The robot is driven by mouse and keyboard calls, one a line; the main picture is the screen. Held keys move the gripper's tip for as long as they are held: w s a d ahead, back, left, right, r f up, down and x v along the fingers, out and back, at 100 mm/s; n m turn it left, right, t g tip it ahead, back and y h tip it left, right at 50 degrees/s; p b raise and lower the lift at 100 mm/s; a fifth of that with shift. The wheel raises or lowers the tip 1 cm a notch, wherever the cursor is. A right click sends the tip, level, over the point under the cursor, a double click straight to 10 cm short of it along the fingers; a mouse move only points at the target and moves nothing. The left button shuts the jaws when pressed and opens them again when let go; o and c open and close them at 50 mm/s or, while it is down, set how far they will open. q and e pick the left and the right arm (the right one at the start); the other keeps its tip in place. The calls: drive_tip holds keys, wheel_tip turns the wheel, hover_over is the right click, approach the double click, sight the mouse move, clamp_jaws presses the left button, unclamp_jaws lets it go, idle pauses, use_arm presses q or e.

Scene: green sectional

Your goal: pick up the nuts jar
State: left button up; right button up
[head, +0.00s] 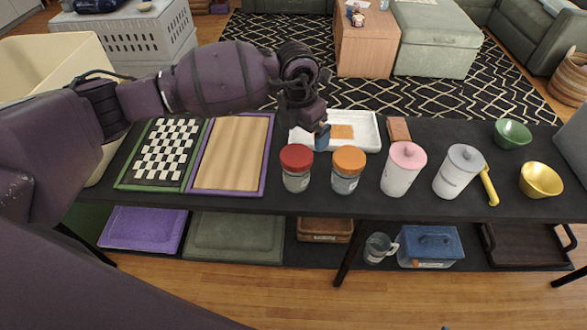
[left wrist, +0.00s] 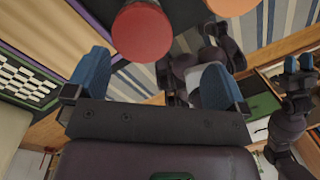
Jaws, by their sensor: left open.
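Two jars stand side by side on the dark table in the head view: a red-lidded jar (head: 297,178) and an orange-lidded jar (head: 347,180). Their labels are too small to read, so I cannot tell which holds nuts. My left gripper (head: 321,134) is above and behind them, roughly between the two lids, apart from both. In the left wrist view the left gripper (left wrist: 155,82) is open, its blue fingers wide apart with nothing between. The red lid (left wrist: 141,33) shows ahead of the fingers, the orange lid (left wrist: 232,5) at the top edge. A dark arm with blue fingertips, apparently my right gripper (left wrist: 298,64), shows at the right.
A white tray (head: 367,142) lies behind the jars. A pink-lidded canister (head: 401,175) and a grey-lidded canister (head: 456,178) stand to the right, with a green bowl (head: 513,132) and a yellow bowl (head: 541,180) beyond. A purple-edged board (head: 231,155) and a checkered board (head: 166,150) lie left.

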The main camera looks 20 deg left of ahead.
sight(297, 155)
use_arm(q)
drive_tip(key=shift+s+a+y, duration=0.1)
drive_tip(key=shift+a+y, duration=0.3)
drive_tip(key=shift+a, duration=0.15)
drive_tip(key=shift+s+a, duration=0.15)
drive_tip(key=shift+s, duration=0.05)
drive_tip(key=shift+f+n, duration=0.15)
drive_tip(key=shift+n, duration=0.15)
wheel_tip(297, 155, down, 5)
drive_tip(key=shift+b, duration=0.35)
drive_tip(key=shift+w+a+f+b, duration=0.1)
drive_tip(key=shift+w+f+b, duration=0.1)
drive_tip(key=shift+f, duration=1.2)
drive_tip(key=shift+w+f+b, duration=0.1)
drive_tip(key=shift+f+b, duration=0.1)
drive_tip(key=shift+f, duration=1.15)
drive_tip(key=shift+c, duration=0.5)
drive_tip(key=c, duration=0.7)
